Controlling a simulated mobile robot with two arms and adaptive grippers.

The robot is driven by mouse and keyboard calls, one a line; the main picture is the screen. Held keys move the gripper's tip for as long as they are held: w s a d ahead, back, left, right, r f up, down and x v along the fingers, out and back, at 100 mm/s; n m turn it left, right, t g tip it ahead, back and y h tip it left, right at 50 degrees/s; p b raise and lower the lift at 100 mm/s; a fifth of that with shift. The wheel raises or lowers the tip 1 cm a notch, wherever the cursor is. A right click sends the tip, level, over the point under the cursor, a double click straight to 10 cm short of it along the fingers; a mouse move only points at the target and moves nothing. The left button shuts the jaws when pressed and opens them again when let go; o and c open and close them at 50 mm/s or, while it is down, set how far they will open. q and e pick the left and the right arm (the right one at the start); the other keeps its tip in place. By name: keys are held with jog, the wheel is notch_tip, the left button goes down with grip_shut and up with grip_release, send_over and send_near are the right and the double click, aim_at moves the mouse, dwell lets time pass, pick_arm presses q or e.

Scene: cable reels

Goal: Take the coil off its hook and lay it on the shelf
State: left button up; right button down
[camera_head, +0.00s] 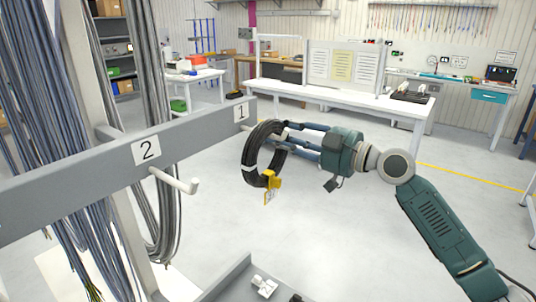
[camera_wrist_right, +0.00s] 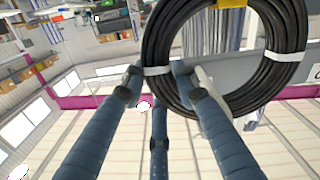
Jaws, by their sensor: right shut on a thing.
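A black cable coil (camera_head: 248,165) with white ties and a yellow tag (camera_head: 272,181) hangs at hook 1 (camera_head: 285,134) of the grey rail (camera_head: 80,182). It looks still around the hook; the exact contact is partly hidden. My right gripper (camera_head: 284,142) reaches in from the right and is shut on the coil's right side. In the right wrist view, the gripper's fingers (camera_wrist_right: 156,72) meet the coil (camera_wrist_right: 280,85) near a white tie, and the pale hook shows beside them. My left gripper is out of view.
Hook 2 (camera_head: 175,181) is empty. Grey cable bundles (camera_head: 45,110) hang behind the rail at left. A grey-edged tray or shelf (camera_head: 226,279) at the bottom holds small white parts (camera_head: 264,286). A white workbench (camera_head: 330,97) stands behind; the floor between is clear.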

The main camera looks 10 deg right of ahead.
jog(key=shift+w+d+r+p, duration=0.15)
jog(key=shift+r+p, duration=0.65)
jog(key=shift+r, duration=1.25)
jog(key=shift+r, duration=0.15)
jog(key=shift+d+b, duration=0.15)
jog(key=shift+b, duration=0.2)
jog(key=shift+b+v, duration=0.9)
jog(key=shift+v, duration=0.65)
